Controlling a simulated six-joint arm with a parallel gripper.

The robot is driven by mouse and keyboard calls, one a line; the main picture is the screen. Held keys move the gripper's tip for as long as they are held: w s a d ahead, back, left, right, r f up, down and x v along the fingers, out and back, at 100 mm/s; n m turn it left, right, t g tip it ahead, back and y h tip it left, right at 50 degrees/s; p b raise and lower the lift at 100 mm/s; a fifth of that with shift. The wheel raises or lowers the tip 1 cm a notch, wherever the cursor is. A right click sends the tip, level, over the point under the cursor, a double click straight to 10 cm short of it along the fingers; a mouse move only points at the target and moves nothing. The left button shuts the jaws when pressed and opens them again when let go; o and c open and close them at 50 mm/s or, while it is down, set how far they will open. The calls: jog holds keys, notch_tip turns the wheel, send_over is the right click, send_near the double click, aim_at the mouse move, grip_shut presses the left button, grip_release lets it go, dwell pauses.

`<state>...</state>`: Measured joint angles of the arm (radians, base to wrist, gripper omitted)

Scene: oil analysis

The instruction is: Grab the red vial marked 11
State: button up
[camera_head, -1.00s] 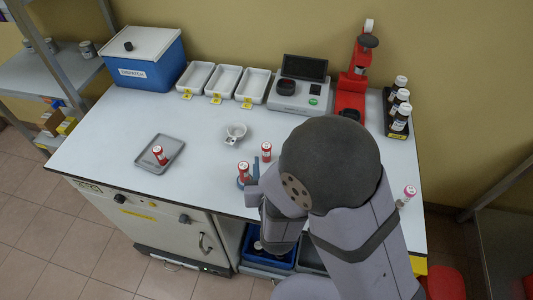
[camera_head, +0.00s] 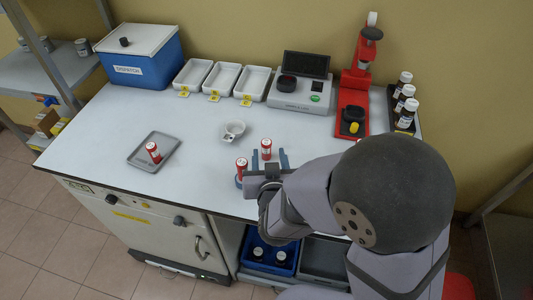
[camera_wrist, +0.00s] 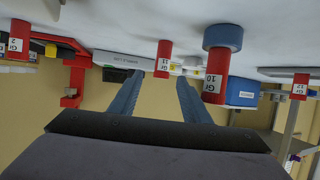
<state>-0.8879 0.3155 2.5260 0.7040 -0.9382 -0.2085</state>
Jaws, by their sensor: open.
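My gripper (camera_head: 270,158) is open, with blue fingers low over the bench on either side of this vial. In the wrist view the gripper (camera_wrist: 159,80) has the vial between its fingertips, a little ahead, with no visible contact.
Another red vial (camera_head: 153,152) stands on a grey tray (camera_head: 134,157) at the left. A small white dish (camera_head: 235,128) sits behind the vials. White bins (camera_head: 224,80), an analyser (camera_head: 300,92), a red press (camera_head: 353,95) and dark bottles (camera_head: 405,104) line the back.

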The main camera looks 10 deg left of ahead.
aim_at(267, 149)
jog(key=shift+f+p+x, duration=0.2)
jog(key=shift+p+x, duration=0.35)
jog(key=shift+x, duration=2.1)
jog(key=shift+s+a, duration=0.15)
jog(key=shift+s, duration=0.05)
jog(key=c, duration=1.1)
